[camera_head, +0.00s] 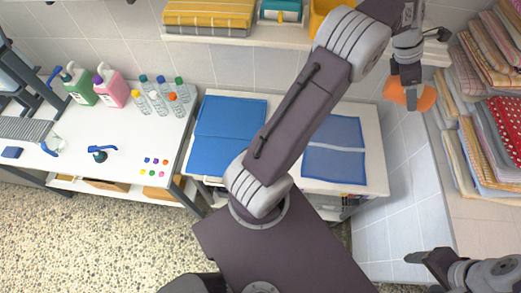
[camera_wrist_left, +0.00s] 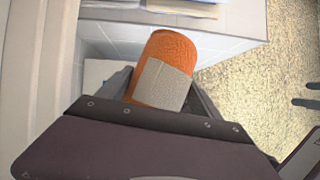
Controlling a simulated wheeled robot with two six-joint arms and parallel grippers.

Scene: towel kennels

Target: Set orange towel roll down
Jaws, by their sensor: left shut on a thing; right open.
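The orange towel roll (camera_head: 425,98) is in the upper right of the head view, partly hidden behind my left gripper (camera_head: 410,96). My left gripper is shut on it. In the left wrist view, the orange towel roll (camera_wrist_left: 172,47) rises above the gripper body, with a grey-beige patch on its near side. The roll appears held up in the air, beside the towel stacks; I cannot see anything touching it from below. My right gripper (camera_head: 420,258) is open and empty at the lower right of the head view, only partly shown.
Folded towels (camera_head: 478,130) are stacked at the right. A shelf (camera_head: 240,38) at the back bears a yellow towel (camera_head: 208,14) and a teal roll (camera_head: 281,11). Blue cloths (camera_head: 228,135) lie on a white table (camera_head: 375,160). Bottles (camera_head: 160,98) stand on the left table (camera_head: 55,180).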

